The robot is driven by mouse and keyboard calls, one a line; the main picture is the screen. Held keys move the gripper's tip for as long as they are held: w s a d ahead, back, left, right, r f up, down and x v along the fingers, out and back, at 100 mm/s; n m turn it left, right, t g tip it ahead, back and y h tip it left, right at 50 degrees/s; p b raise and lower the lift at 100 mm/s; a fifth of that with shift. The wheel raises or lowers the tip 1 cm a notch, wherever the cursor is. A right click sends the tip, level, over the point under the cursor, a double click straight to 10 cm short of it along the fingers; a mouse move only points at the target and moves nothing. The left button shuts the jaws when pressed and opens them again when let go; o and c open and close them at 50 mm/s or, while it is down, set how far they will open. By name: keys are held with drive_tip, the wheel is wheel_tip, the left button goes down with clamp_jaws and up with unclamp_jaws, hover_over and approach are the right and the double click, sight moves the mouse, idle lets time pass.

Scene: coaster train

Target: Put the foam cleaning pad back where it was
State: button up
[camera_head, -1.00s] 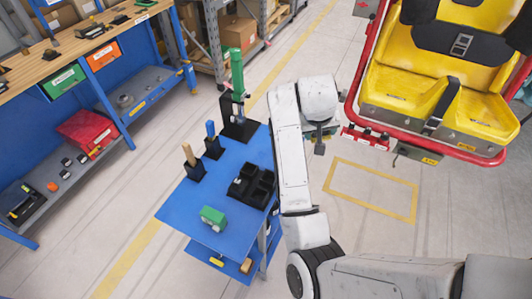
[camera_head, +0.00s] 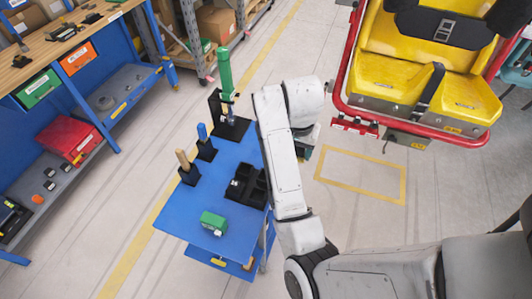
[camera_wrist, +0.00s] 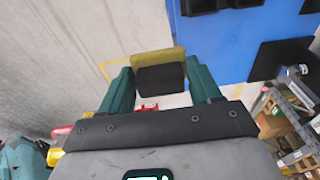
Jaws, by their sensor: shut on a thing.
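My gripper (camera_wrist: 160,88) has two teal fingers and is shut on the foam cleaning pad (camera_wrist: 160,68), a small block with a yellow face and a black part. In the head view, my arm mostly hides the gripper; a dark teal bit of it (camera_head: 305,150) shows right of the blue cart (camera_head: 185,212), and the pad cannot be made out there. The cart's top carries a black compartment tray (camera_head: 248,187), a green block (camera_head: 213,222), two black holders with upright handles, and a tall green tool (camera_head: 224,72) in a black stand. The wrist view shows the blue cart top (camera_wrist: 245,40) beyond the pad.
A yellow coaster seat (camera_head: 385,78) with a red bar (camera_head: 338,95) stands right of my arm. A yellow floor outline (camera_head: 360,175) encloses bare floor. A workbench with shelves (camera_head: 60,60) stands on the left. Open floor lies between bench and cart.

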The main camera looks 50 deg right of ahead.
drive_tip(key=shift+w+d+f, duration=0.1)
drive_tip(key=shift+w+f, duration=0.2)
drive_tip(key=shift+w, duration=0.2)
drive_tip(key=shift+w+f, duration=0.15)
drive_tip(key=shift+f, duration=0.2)
drive_tip(key=w+f+b, duration=0.4)
drive_tip(key=w, duration=0.1)
drive_tip(key=w+f+b, duration=0.2)
drive_tip(key=w, duration=0.1)
drive_tip(key=shift+w+d+f, duration=0.1)
drive_tip(key=shift+w+d, duration=0.05)
drive_tip(key=shift+w, duration=0.05)
drive_tip(key=shift+w+f, duration=0.6)
drive_tip(key=shift+f, duration=0.1)
drive_tip(key=shift+f+p, duration=0.5)
drive_tip(key=shift+f, duration=1.1)
drive_tip(key=o, duration=0.9)
drive_tip(key=shift+o, duration=0.2)
